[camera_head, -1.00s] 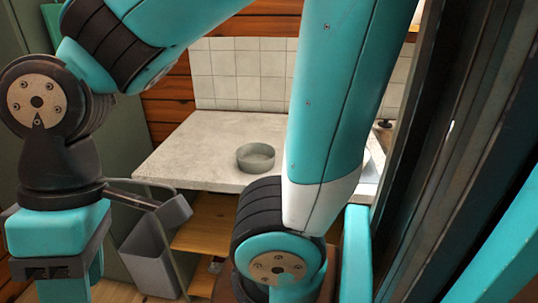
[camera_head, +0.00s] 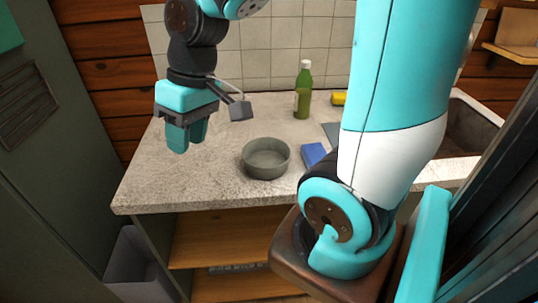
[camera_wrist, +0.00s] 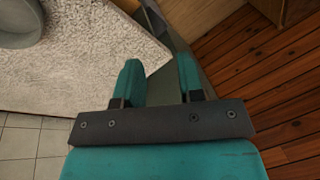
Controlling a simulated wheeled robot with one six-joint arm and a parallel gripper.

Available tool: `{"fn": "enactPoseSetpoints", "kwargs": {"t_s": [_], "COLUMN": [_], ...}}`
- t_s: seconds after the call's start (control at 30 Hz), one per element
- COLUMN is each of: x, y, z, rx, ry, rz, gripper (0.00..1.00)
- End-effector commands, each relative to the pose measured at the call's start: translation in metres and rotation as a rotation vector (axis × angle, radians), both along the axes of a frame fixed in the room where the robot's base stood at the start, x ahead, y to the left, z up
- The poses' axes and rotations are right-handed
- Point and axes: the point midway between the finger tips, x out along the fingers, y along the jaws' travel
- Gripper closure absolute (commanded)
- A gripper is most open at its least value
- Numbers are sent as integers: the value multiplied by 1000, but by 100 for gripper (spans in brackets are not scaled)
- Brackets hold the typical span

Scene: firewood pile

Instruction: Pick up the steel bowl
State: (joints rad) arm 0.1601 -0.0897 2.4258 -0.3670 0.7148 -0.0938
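The steel bowl (camera_head: 266,160) is round, grey and looks empty. It stands upright on the pale stone counter (camera_head: 225,185), near its front edge. In the wrist view the bowl (camera_wrist: 18,22) is cut off at the top left corner. My gripper (camera_head: 188,140) is to the left of the bowl, apart from it and above the left part of the counter. In the wrist view my gripper (camera_wrist: 160,75) has its two teal fingers spread with nothing between them, over the counter's edge.
A green bottle (camera_head: 303,92), a blue block-like item (camera_head: 314,154) and a yellow item (camera_head: 338,98) are behind and right of the bowl. A sink (camera_head: 462,130) is at the right. A grey bin (camera_head: 140,265) stands below left. The counter's left part is clear.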

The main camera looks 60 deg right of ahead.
Motion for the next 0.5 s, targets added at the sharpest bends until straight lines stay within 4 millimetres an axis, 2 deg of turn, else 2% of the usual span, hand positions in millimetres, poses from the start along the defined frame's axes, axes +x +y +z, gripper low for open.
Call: {"fn": "enactPoseSetpoints", "kwargs": {"t_s": [0.03, 0.13, 0.2, 0.3, 0.4, 0.5], "x": [14, 23, 18, -1, -21, -34], "y": [-44, -124, -175, -235, -274, -295], "z": [0, -10, -18, -29, -37, -43], "rx": [-15, -44, -57, -72, -79, -82], "ry": [24, 61, 88, 123, 148, 164], "rz": [-126, -331, -458, -604, -704, -758], "gripper": [65, 65, 65, 65, 65, 65]}}
